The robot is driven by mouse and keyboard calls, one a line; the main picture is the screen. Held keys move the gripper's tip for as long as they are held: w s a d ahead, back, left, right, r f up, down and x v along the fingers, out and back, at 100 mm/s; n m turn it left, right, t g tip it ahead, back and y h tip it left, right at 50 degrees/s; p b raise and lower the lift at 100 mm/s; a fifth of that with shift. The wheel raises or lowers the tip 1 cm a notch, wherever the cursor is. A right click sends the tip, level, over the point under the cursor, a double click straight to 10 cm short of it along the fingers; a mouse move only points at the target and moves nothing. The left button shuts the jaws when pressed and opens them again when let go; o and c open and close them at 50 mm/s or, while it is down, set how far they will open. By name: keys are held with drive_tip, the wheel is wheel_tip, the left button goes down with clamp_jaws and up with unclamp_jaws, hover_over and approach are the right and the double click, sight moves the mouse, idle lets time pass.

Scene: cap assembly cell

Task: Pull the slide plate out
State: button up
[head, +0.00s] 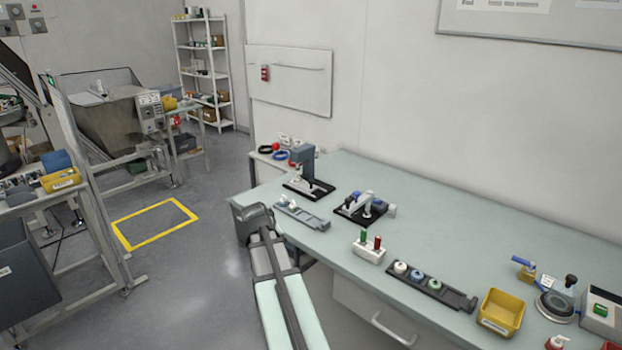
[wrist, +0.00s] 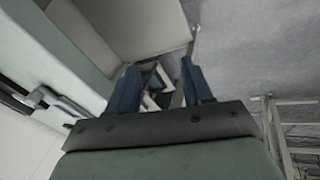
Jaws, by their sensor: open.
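On the left part of the bench stand a small press (head: 308,170) on a black base and a second black-based fixture (head: 361,209) with a white clamp and blue parts. A long grey plate (head: 302,216) holding light-coloured parts lies along the front edge. I cannot tell which piece is the slide plate. In the head view my arm reaches up to the bench's front left corner; its fingers are not clearly seen there. In the wrist view my gripper (wrist: 158,72) has two blue fingers spread apart with nothing between them, over the floor beside the bench.
Further right on the pale green bench (head: 450,232) are a white block with red and green pegs (head: 369,246), a dark tray with several caps (head: 433,286) and a yellow bin (head: 500,312). A drawer handle (head: 394,330) juts from the front.

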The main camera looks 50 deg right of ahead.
drive_tip(key=w+d+r, duration=0.2)
drive_tip(key=d+r, duration=0.3)
drive_tip(key=r, duration=0.1)
drive_tip(key=m+t, duration=0.2)
drive_tip(key=m, duration=0.5)
approach(311, 180)
drive_tip(key=shift+y, duration=0.3)
drive_tip(key=x, duration=0.8)
drive_tip(key=shift+d+r, duration=0.15)
drive_tip(key=shift+d, duration=0.15)
clamp_jaws()
drive_tip(key=shift+s, duration=0.1)
